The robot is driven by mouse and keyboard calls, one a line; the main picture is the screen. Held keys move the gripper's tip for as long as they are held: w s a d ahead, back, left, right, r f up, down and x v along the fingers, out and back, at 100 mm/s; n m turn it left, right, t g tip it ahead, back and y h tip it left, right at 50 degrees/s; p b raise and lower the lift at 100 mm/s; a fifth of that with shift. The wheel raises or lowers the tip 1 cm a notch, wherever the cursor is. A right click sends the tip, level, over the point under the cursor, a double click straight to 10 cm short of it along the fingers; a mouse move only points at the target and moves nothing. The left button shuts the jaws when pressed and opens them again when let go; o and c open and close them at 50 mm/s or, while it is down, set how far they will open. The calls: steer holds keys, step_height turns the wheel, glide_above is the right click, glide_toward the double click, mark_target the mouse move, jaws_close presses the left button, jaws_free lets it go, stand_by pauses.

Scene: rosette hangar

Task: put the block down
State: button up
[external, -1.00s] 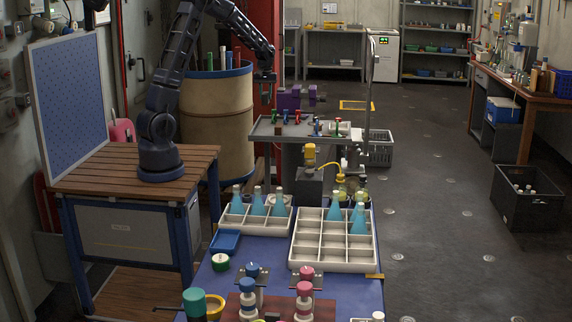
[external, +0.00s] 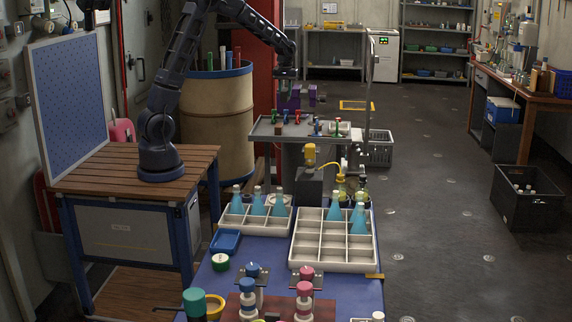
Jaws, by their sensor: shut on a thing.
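My gripper (external: 287,80) points down at the end of my arm, above the back part of a grey raised table (external: 262,132). It is shut on the block, which is too small and dark at this distance to make out clearly; a hint of green shows at the fingertips. The gripper is above the table top and appears apart from it. A small brown block (external: 279,129) stands on that table, below the gripper.
Small green, red and blue pieces stand on the grey table. A drum (external: 215,125) stands to the left. White divided trays (external: 334,262) with blue flasks (external: 359,220) are in front. Open floor lies right.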

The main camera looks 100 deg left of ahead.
steer(key=w+d+f+m, duration=0.2)
steer(key=w+d+m, duration=0.3)
steer(key=w+d, duration=1.75)
steer(key=w+d+f+m, duration=0.1)
steer(key=w+d, duration=0.2)
steer(key=d, duration=0.8)
steer(key=w+d+f+m, duration=0.1)
steer(key=w+d+m, duration=0.15)
steer(key=d, duration=0.75)
steer(key=w+d+f, duration=0.1)
steer(key=w+d, duration=0.2)
steer(key=d, duration=0.8)
steer(key=s+d+f+m, duration=0.2)
steer(key=d, duration=1.4)
steer(key=s+d+f+m, duration=0.1)
steer(key=s+d+m, duration=0.2)
steer(key=d, duration=1.3)
steer(key=s+d+f+m, duration=0.2)
steer(key=s+d, duration=0.6)
steer(key=d, duration=0.5)
steer(key=s+d+f+m, duration=0.1)
steer(key=s+d, duration=0.7)
steer(key=d, duration=0.6)
steer(key=f, duration=2)
steer(key=shift+s+a, duration=0.2)
